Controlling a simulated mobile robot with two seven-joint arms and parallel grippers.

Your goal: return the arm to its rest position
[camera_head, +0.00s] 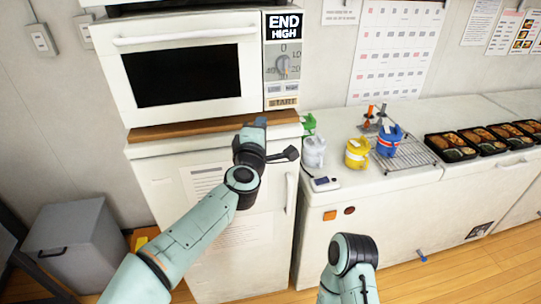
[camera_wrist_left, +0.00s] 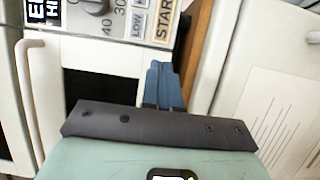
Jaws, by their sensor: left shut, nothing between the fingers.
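My left arm (camera_head: 195,230) reaches up from the bottom left in the head view. Its left gripper (camera_head: 260,123) is in front of the wooden board under the microwave, with blue fingers pointing up and away. In the left wrist view the blue fingers (camera_wrist_left: 163,86) are together with nothing between them, in front of the microwave's lower right part. My right arm (camera_head: 350,260) shows only as a link at the bottom middle of the head view, and its gripper is not seen.
The microwave (camera_head: 185,75) with its door shut sits on a wooden board (camera_head: 180,130) on a white fridge. To the right, a counter (camera_head: 345,185) holds white, yellow and blue containers, a wire rack and several bento trays (camera_head: 440,140). A grey bin (camera_head: 80,235) stands left.

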